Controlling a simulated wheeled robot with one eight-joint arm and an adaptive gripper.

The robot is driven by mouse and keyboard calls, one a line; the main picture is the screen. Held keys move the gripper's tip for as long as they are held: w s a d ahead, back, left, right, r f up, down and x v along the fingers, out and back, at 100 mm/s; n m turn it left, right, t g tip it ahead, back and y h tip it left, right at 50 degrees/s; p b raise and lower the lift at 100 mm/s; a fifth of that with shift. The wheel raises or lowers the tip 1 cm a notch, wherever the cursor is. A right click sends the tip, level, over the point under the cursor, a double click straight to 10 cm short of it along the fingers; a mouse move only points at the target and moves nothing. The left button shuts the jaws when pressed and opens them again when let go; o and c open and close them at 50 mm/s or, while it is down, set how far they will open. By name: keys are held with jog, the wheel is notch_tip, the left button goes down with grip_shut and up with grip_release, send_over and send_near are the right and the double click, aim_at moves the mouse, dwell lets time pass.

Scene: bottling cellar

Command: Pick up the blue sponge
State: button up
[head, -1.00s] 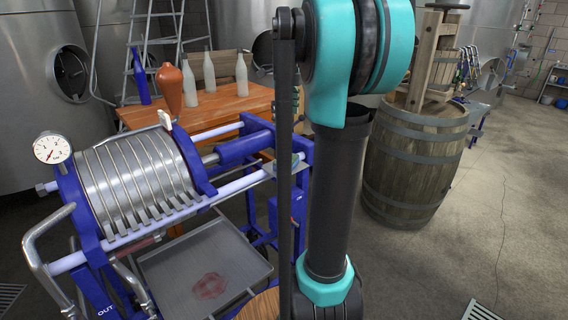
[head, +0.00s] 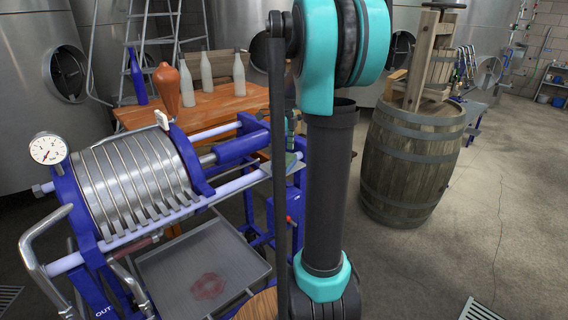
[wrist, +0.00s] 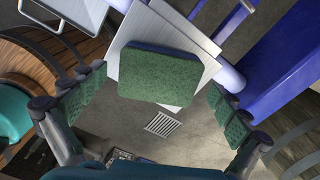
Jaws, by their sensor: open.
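The sponge (wrist: 158,78) has a green top face and a dark blue edge. It lies on a light metal plate (wrist: 125,42) in the wrist view. In the head view a small part of the sponge (head: 292,160) shows on the press, beside my arm. My gripper (wrist: 155,102) is open, with green pads to the left and right of the sponge and visible gaps on both sides. I cannot tell its exact height above the sponge. In the head view my arm mostly hides the gripper.
The blue-framed press (head: 127,185) has pale rails close to the plate. A grey drip tray (head: 240,262) sits below. A wooden table (head: 215,106) with several bottles stands behind, and a barrel (head: 405,165) stands right.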

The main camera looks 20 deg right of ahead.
aim_at(283, 158)
jog(key=shift+f, duration=0.5)
jog(key=c, duration=0.7)
jog(key=shift+r, duration=0.2)
notch_tip(283, 158, up, 20)
jog(key=shift+f, duration=0.15)
jog(key=shift+o, duration=0.3)
